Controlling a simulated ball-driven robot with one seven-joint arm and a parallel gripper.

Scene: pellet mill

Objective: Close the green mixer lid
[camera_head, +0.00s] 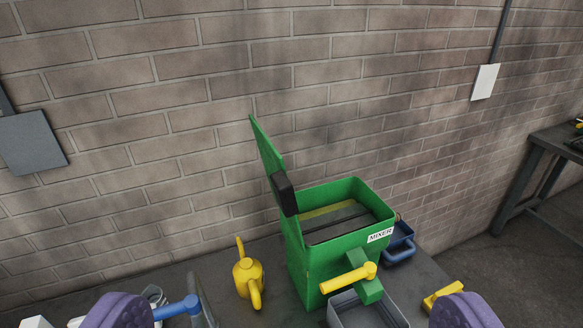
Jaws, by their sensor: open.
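The green mixer (335,255) is an open-topped box labelled MIXER, standing on a grey table near the brick wall. Its green lid (266,152) stands up at the left edge of the box, tilted a little to the left, so the opening is uncovered. A black block (284,193) is fixed to the lid, seemingly its handle. A yellow crank handle (348,278) sticks out at the mixer's front. My gripper (292,311) shows as two purple fingers at the bottom left and bottom right.
A yellow oil can (248,277) stands left of the mixer. A grey tray (352,312) sits in front of it, and a blue container (400,243) at its right. A blue-handled item (177,307) and a yellow item (443,295) lie nearby. The space above the mixer is free.

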